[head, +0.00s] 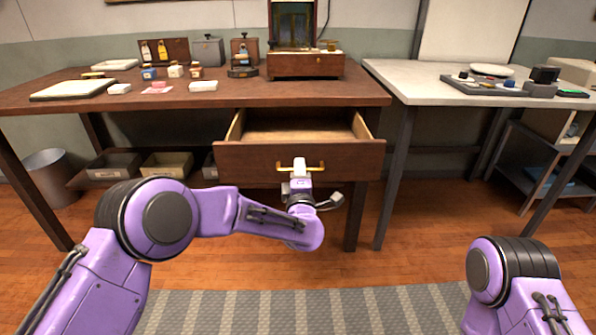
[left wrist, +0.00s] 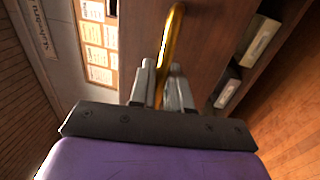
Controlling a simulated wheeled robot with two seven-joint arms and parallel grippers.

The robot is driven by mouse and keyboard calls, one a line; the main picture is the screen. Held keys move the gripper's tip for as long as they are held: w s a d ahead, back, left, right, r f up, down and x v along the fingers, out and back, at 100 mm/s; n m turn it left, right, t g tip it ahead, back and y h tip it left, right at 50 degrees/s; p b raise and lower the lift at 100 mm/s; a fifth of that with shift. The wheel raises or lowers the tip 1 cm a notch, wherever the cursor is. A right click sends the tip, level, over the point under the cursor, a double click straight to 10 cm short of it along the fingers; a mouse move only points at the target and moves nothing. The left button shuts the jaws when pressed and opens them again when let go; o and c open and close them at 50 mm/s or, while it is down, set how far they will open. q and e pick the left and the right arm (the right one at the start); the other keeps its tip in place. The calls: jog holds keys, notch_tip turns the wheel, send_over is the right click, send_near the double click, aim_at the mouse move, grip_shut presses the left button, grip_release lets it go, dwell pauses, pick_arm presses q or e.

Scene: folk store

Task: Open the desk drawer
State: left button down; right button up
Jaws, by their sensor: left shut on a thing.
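The desk drawer (head: 232,164) is a dark wooden box with a pale wood inside, under the right part of the brown desk (head: 240,98). It stands pulled out, and its inside looks empty. Its brass bar handle (head: 316,167) is on the front. My left gripper (head: 299,166) is at the handle. In the left wrist view the gripper (left wrist: 165,85) is shut on the brass handle (left wrist: 172,40), with the bar between the two fingers. My right arm shows at the lower right of the head view, but its gripper is out of frame.
Bottles, boxes and a wooden case (head: 305,64) stand on the desk. A white-topped table (head: 420,88) is close at the right. Low bins (head: 167,165) sit under the desk, with a waste bin (head: 50,178) at the left. A striped rug (head: 300,312) covers clear floor in front.

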pick_arm(q)
jog(key=c, duration=1.3)
grip_release()
jog(key=v, duration=1)
jog(key=shift+s, duration=0.2)
